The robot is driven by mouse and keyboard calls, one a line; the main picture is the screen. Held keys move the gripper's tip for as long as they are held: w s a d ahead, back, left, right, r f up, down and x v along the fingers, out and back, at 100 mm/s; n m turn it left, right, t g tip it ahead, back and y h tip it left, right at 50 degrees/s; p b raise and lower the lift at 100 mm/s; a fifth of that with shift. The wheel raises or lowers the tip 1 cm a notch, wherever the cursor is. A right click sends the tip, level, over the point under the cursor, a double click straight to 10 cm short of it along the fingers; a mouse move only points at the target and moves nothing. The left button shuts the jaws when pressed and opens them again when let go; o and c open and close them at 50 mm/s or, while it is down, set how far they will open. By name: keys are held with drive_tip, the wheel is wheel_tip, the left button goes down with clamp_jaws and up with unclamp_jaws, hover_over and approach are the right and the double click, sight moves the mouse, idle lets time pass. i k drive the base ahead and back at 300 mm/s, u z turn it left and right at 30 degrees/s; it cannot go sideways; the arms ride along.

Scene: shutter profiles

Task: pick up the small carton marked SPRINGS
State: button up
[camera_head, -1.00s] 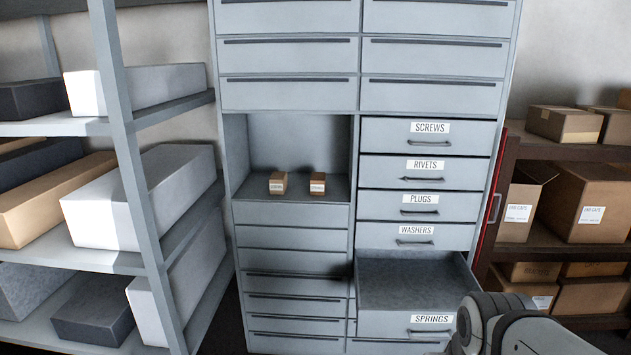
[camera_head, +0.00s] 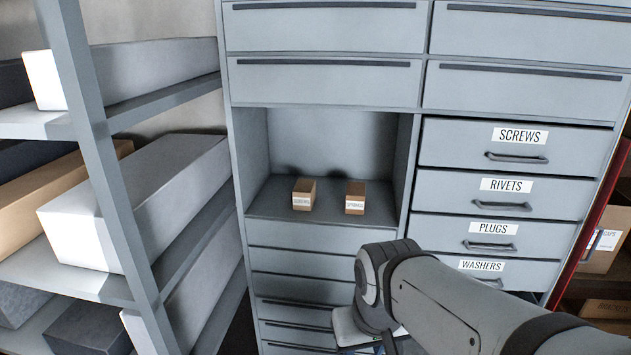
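Two small brown cartons stand apart, side by side, on the floor of the open niche in the grey cabinet. The right carton (camera_head: 355,197) has a white label that seems to read SPRINGS, though the print is very small. The left carton (camera_head: 304,194) has a white label that I cannot read surely. My arm reaches in from the lower right, and its wrist is below and in front of the niche, apart from both cartons. My gripper's fingers are not visible; they are hidden or below the picture's lower edge.
The niche floor (camera_head: 270,209) is clear around the cartons, with side walls left and right. Closed drawers marked SCREWS (camera_head: 500,147), RIVETS (camera_head: 490,198), PLUGS (camera_head: 480,240) and WASHERS (camera_head: 460,264) are to the right. A shelf rack (camera_head: 105,150) with long boxes stands at the left.

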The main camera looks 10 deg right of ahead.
sight(355, 199)
drive_tip(key=z, duration=0.4)
drive_tip(key=i, duration=0.85)
drive_tip(key=z, duration=0.65)
drive_tip(key=k, duration=0.9)
drive_tip(key=z, duration=0.15)
drive_tip(key=i, duration=0.9)
drive_tip(key=u, duration=0.05)
